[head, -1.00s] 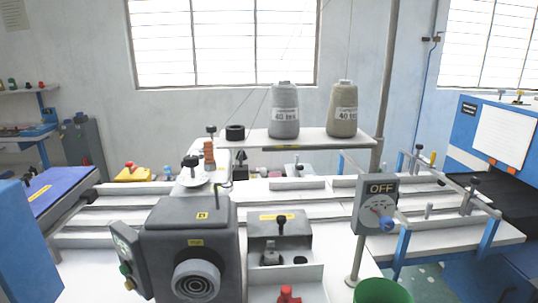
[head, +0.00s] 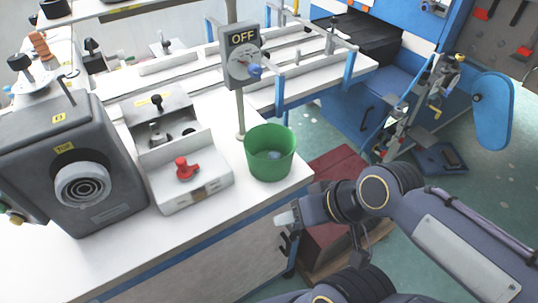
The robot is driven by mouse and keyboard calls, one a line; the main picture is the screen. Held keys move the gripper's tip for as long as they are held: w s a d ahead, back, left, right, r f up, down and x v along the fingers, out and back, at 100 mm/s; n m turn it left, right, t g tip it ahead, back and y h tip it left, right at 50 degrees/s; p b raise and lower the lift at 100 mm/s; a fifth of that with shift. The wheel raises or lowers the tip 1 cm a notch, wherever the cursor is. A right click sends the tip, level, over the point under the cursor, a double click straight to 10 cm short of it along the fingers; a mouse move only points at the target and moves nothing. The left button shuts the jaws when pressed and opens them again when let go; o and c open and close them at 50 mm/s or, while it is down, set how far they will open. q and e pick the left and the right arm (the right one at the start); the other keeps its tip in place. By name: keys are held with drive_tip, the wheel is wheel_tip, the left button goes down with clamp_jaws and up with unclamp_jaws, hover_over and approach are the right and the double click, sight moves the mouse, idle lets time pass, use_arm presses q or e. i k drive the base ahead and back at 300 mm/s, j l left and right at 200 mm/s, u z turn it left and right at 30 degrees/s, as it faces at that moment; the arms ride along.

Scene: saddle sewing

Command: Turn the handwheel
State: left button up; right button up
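A grey machine head (head: 60,150) stands on the white table at the left in the head view. A round wheel (head: 82,185) with dark and light rings faces out from its front; I take it to be the handwheel. My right gripper (head: 288,222) is in front of the table's right front corner, well to the right of the wheel and touching nothing that I can see. It is small and seen side-on, so its opening is unclear. My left gripper is out of view.
A green bin (head: 270,153) stands near the table's right corner. A grey box with a red knob (head: 186,168) sits between wheel and bin. A post carries an OFF switch box (head: 243,55). Reddish boxes (head: 335,175) stand on the floor beside the table.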

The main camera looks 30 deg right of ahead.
sight(82, 184)
drive_tip(key=k+j, duration=0.15)
drive_tip(key=j, duration=0.2)
drive_tip(key=k+j, duration=0.15)
drive_tip(key=j, duration=0.2)
drive_tip(key=k+j, duration=0.1)
drive_tip(key=j, duration=0.25)
drive_tip(key=k+j+u, duration=0.1)
drive_tip(key=j, duration=0.3)
drive_tip(key=k, duration=0.05)
